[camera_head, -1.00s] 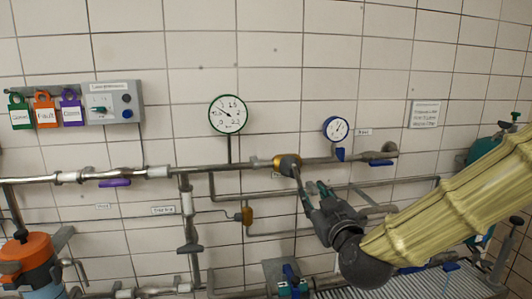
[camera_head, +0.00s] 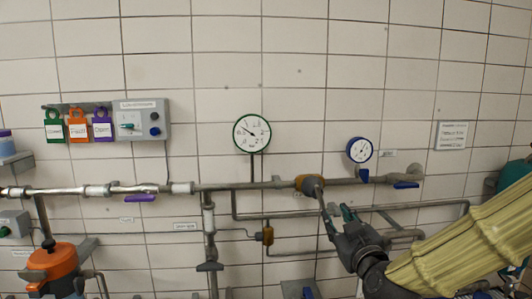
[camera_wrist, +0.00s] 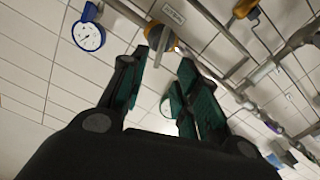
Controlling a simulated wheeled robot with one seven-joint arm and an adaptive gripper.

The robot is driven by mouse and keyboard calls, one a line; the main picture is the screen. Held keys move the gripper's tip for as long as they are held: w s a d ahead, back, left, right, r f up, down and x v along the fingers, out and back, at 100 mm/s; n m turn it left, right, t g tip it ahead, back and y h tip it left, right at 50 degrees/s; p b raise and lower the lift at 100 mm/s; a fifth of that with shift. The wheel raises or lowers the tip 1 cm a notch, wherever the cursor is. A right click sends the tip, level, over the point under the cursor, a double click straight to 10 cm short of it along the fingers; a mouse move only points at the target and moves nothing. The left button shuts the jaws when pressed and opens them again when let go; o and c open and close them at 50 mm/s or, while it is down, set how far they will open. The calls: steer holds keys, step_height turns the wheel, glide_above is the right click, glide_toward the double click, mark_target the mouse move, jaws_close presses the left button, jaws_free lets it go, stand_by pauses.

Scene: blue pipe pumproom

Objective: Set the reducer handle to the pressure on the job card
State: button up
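The reducer (camera_head: 311,183) has a brass-yellow body with a grey front and sits on the upper pipe. My gripper (camera_head: 336,211) is just below and right of it, fingers spread. In the wrist view the green-padded fingers of my gripper (camera_wrist: 170,58) stand apart, and the brass body (camera_wrist: 172,38) shows beyond their tips. The handle is hard to tell from the grey finger, and I cannot tell whether they touch. A green-rimmed gauge (camera_head: 252,133) hangs left of the reducer, its needle toward upper left. A printed card (camera_head: 452,135) is on the right wall, unreadable.
A purple lever (camera_head: 140,198), hanging tags (camera_head: 78,128) and a control box (camera_head: 143,119) are at left. A lower pipe (camera_head: 290,251) runs below the reducer.

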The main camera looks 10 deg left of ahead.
mark_target(323, 203)
steer(key=w+p, duration=0.1)
steer(key=f+p, duration=0.1)
steer(key=p, duration=0.1)
steer(key=shift+w+a, duration=0.2)
steer(key=shift+w, duration=0.2)
steer(key=shift+w, duration=0.15)
steer(key=p+x, duration=0.4)
steer(key=x, duration=0.5)
steer(key=shift+p, duration=0.3)
steer(key=shift+x, duration=0.8)
steer(key=shift+f, duration=0.1)
jaws_close()
